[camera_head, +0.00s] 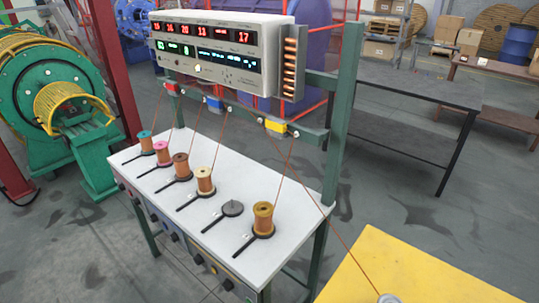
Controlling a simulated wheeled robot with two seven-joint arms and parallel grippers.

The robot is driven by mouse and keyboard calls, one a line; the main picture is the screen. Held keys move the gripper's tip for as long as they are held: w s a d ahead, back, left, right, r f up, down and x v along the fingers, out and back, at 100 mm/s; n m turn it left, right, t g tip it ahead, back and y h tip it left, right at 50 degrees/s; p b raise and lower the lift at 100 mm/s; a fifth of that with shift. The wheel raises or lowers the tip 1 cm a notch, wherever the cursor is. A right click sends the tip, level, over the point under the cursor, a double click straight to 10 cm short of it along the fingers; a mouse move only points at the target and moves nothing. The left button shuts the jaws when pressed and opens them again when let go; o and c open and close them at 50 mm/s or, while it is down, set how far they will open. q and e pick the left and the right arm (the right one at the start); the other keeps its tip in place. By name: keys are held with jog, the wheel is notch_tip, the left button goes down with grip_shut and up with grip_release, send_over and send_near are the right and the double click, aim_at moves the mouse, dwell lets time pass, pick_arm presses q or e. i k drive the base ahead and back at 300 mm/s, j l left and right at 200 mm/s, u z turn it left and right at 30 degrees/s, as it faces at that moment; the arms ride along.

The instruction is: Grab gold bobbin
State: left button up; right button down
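The gold bobbin (263,219) stands upright on a black holder at the near right end of the white table (292,258). A thin copper-coloured wire runs up from it towards the green frame above. Left of it is an empty grey spindle (232,208) on a black holder. Further left in the row stand a cream-topped bobbin (205,181), a brown bobbin (181,166), a pink-topped bobbin (161,152) and a teal-topped bobbin (146,142). Neither of my grippers shows in the head view.
A green post (343,110) rises at the table's right end and carries a display unit (222,50). A yellow surface (415,275) is at lower right, with a wire running to a small metal piece (388,298). A dark bench (410,85) stands behind.

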aim_at(263, 211)
jog(key=z, duration=0.85)
jog(key=j+z, duration=0.75)
jog(key=z, duration=0.15)
jog(key=k+j+z, duration=0.2)
jog(key=z, duration=0.25)
jog(key=k+j+z, duration=0.15)
jog(key=j+z, duration=0.35)
jog(key=l, duration=0.1)
